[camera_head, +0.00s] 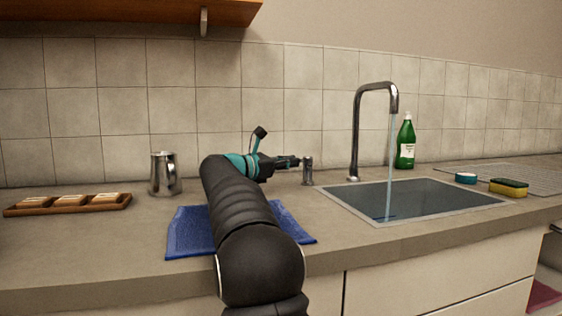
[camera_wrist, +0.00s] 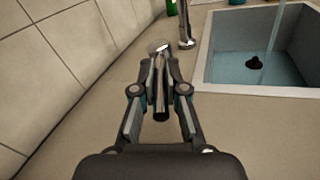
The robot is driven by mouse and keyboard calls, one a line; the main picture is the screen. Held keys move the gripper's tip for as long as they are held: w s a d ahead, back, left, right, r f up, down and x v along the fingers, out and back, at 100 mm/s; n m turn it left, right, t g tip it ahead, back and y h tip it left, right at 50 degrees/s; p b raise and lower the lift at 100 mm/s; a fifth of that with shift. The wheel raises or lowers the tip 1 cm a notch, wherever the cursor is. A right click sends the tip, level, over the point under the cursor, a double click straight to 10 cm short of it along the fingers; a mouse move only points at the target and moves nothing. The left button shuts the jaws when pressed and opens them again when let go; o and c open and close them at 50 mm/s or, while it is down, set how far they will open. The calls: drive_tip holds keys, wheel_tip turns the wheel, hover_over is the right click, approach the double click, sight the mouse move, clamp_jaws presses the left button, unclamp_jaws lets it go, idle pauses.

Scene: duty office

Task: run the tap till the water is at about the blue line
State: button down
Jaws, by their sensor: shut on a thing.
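The tap (camera_head: 355,125) is a tall chrome spout behind the sink (camera_head: 335,200). A stream of water (camera_head: 390,140) runs from it into the basin. In the wrist view the sink (camera_wrist: 208,60) has bluish water (camera_wrist: 228,70) over its floor, and a black plug or drain (camera_wrist: 254,64) shows there. I cannot make out the blue line for certain. A short chrome tap control (camera_head: 308,172) stands left of the spout. My gripper (camera_head: 296,162) is at this control. In the wrist view my gripper (camera_wrist: 160,62) is shut on its metal lever (camera_wrist: 160,75).
A green bottle (camera_head: 405,145) stands behind the sink. A sponge (camera_head: 509,188) and a blue-topped round item (camera_head: 466,178) sit at its right rim. A blue cloth (camera_head: 190,232) lies under my arm. A metal jug (camera_head: 163,173) and a wooden tray (camera_head: 65,205) stand left.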

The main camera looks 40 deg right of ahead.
idle(0.3)
drive_tip(key=c, duration=1.2)
unclamp_jaws()
drive_tip(key=shift+s+d, duration=0.1)
drive_tip(key=shift+d, duration=0.05)
drive_tip(key=a, duration=0.8)
drive_tip(key=w+a, duration=0.1)
drive_tip(key=a, duration=0.3)
drive_tip(key=shift+a, duration=0.1)
